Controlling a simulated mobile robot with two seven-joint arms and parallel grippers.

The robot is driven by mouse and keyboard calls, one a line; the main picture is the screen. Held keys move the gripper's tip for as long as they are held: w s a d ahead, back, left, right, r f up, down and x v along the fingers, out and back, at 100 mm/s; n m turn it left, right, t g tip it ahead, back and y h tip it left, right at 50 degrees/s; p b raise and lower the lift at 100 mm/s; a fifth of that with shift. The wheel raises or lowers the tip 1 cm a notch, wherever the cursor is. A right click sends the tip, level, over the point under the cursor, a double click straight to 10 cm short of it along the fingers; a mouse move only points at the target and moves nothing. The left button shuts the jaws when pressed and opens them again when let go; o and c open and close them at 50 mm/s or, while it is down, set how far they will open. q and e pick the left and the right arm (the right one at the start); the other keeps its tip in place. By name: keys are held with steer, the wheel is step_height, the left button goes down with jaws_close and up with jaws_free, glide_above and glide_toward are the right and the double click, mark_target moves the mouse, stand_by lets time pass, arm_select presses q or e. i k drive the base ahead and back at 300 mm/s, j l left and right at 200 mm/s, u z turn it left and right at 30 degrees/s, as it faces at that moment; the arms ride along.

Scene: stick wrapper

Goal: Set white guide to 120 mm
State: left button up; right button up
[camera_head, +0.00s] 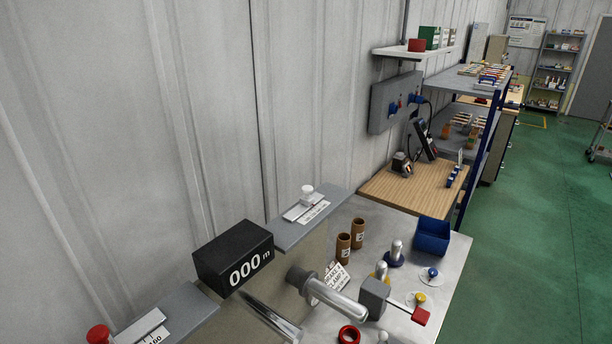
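The white guide, a slider with a white knob (307,194), sits on a grey ledge of the machine near the wall. A printed scale plate (313,211) lies in front of it; its numbers are too small to read. A black display box (233,257) to its left shows "000 m". A similar slider with a red knob (98,334) stands at the bottom left, cut by the frame edge. Neither of my grippers shows in the head view.
A grey block with a red-tipped lever (421,316), brown tubes (357,233), a blue bin (432,236) and a red ring (349,334) crowd the steel table. A wooden bench (412,195) stands behind; green floor lies open at right.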

mark_target(307, 200)
steer(key=i+l+u, duration=0.25)
steer(key=u, duration=0.2)
steer(key=i+l+u, duration=0.1)
steer(key=l+u, duration=0.4)
steer(key=i+l+u, duration=0.1)
steer(key=l+u, duration=0.8)
steer(key=k+l+u, duration=0.1)
steer(key=l+u, duration=0.4)
steer(key=k+l+u, duration=0.15)
steer(key=l+u, duration=0.3)
